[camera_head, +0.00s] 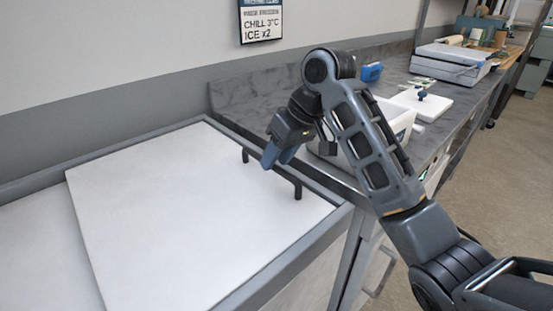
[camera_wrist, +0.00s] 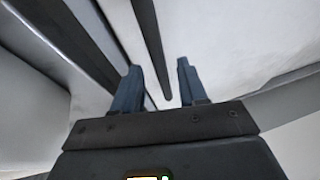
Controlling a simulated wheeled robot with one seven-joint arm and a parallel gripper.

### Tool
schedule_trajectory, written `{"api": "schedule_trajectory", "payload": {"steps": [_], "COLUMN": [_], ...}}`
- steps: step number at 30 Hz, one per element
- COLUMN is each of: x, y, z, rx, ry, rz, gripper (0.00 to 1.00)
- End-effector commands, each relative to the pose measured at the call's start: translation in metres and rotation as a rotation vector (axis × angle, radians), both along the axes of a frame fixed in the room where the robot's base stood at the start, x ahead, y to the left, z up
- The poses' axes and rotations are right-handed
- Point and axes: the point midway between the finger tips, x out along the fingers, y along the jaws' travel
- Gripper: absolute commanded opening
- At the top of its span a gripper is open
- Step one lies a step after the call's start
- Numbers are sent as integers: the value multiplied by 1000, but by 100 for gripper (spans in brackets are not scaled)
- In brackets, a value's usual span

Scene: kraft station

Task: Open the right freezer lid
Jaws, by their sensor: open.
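The right freezer lid (camera_head: 190,215) is a large white panel lying flat in the grey freezer frame (camera_head: 285,255). A black bar handle (camera_head: 272,172) stands on two posts along its right side. My gripper (camera_head: 277,157) is over the handle's middle, with blue fingers pointing down. In the wrist view, my gripper (camera_wrist: 158,80) is open, and the dark handle bar (camera_wrist: 150,45) runs down from the top edge to an end between the fingers in the picture. I cannot tell whether a finger touches the bar. The gripper hides part of the handle in the head view.
Another white lid (camera_head: 35,255) lies at the left, lower edge. A grey marbled counter (camera_head: 250,100) adjoins the freezer at the right, holding a white bin (camera_head: 398,118) and a white board (camera_head: 422,103). A wall sign (camera_head: 261,20) hangs behind. Open floor lies right.

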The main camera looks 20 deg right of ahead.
Motion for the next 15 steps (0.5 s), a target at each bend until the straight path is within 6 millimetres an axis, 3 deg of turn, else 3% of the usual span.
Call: {"api": "schedule_trajectory", "payload": {"steps": [11, 15], "x": [2, 2], "y": [2, 2], "z": [-7, -6], "rx": [0, 0], "ry": [0, 0], "rz": [0, 0], "gripper": [42, 29]}}
